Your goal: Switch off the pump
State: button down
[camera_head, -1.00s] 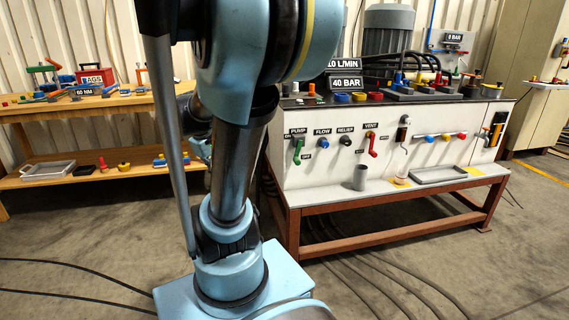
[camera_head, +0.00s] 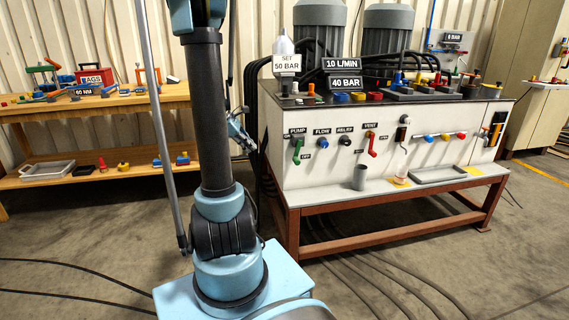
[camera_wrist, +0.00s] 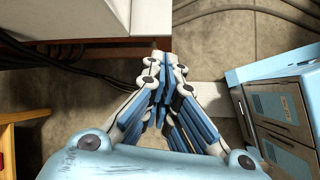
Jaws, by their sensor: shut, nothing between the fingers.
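The pump lever (camera_head: 297,150) is a green handle under the PUMP label on the white front panel (camera_head: 340,172) of the hydraulic bench. It hangs downward from its pivot, with a small OFF mark beside its lower end. In the wrist view my gripper (camera_wrist: 164,72) is shut and empty, over the floor beside the bench's edge (camera_wrist: 90,22). In the head view part of my gripper (camera_head: 240,130) shows to the left of the bench, apart from the lever, partly hidden by my arm. The lever is not seen in the wrist view.
Other controls sit right of the lever: the flow knob (camera_head: 320,140), relief knob (camera_head: 345,141) and red vent lever (camera_head: 372,147). A grey cup (camera_head: 360,177) stands on the ledge below. Black hoses run beside the bench. A wooden workbench (camera_head: 100,105) stands left.

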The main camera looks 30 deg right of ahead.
jog(key=shift+w+d+f+n+g+h, duration=0.1)
jog(key=shift+d+f+n+g+h, duration=0.25)
jog(key=shift+d+f, duration=2.2)
jog(key=shift+w+d+f+n+g+h, duration=0.15)
jog(key=shift+d+f+n, duration=0.35)
jog(key=shift+d+f, duration=2)
jog(key=shift+s+d+f+n+g+h, duration=0.1)
jog(key=shift+d+f+n+g+h, duration=0.55)
jog(key=shift+d, duration=3.5)
jog(key=shift+f+t+y, duration=0.25)
jog(key=shift+t+y, duration=0.1)
jog(key=shift+y, duration=0.1)
jog(key=shift+d, duration=0.1)
jog(key=x, duration=0.2)
jog(key=shift+d+f, duration=0.15)
jog(key=shift+d, duration=0.15)
jog(key=shift+a, duration=0.1)
